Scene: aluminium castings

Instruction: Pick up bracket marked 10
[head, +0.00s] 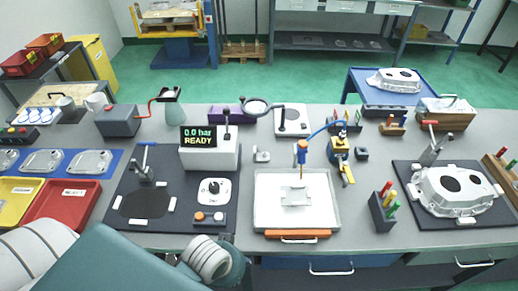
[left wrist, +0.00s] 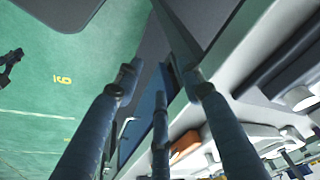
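No number 10 is readable on any part. Flat silver castings lie on the blue mat (head: 63,174) at the left: one casting (head: 42,161), another casting (head: 89,161), and one cut by the picture's edge. A small flat metal bracket (head: 296,196) lies in the white tray (head: 264,221) at the bench's middle. In the left wrist view my left gripper (left wrist: 160,82) has its fingers spread, with nothing between them. It is in front of the bench, apart from all these parts. My right gripper is in neither view.
A red bin (head: 66,203) marked reject and a yellow bin (head: 17,198) stand at the left. A dark fixture plate (head: 120,222), a pressure display (head: 198,138) and a large casting (head: 455,190) crowd the bench. My arm covers the lower left. Green floor shows.

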